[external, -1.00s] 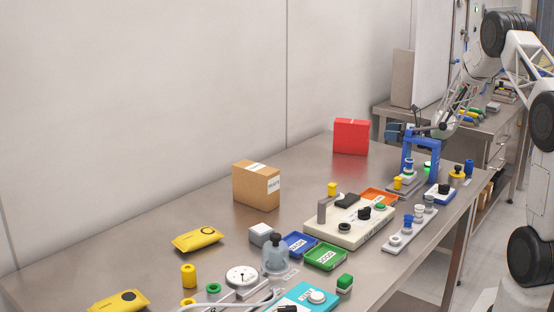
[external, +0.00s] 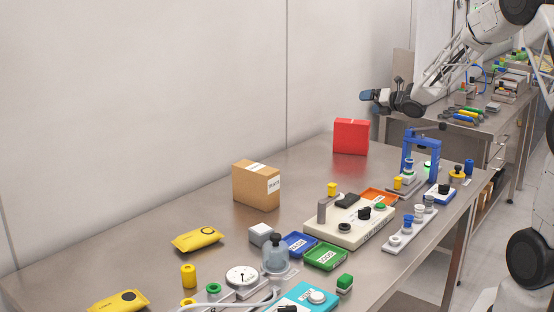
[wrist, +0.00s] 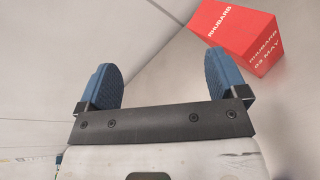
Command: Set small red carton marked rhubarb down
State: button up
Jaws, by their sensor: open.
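The small red carton (external: 351,136) stands upright on the steel table near the back wall in the external view.
A brown carton (external: 256,186) stands left of the red one. A blue press frame (external: 421,140) stands to the right. A cream panel with knobs (external: 350,222), coloured trays and yellow pouches lie nearer. The table between the two cartons is clear.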

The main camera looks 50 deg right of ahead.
jog(key=s+a+r+m+g+h, duration=0.2)
jog(key=s+a+r+m+g, duration=0.15)
jog(key=s+a+m, duration=0.45)
jog(key=s+a+r+m+g+h, duration=0.15)
jog(key=s+a+r+m, duration=0.25)
jog(key=s+a+m, duration=0.45)
jog(key=s+a+f+m+g+y, duration=0.1)
jog(key=s+a+m+g, duration=0.3)
jog(key=s+a, duration=0.6)
jog(key=s+a+f+m+g+y, duration=0.2)
jog(key=s+a+m, duration=0.5)
jog(key=s, duration=1)
jog(key=a+g, duration=0.1)
jog(key=a, duration=0.2)
jog(key=shift+s+a+g+y, duration=0.25)
jog(key=shift+s+g+y, duration=0.1)
jog(key=shift+g, duration=0.05)
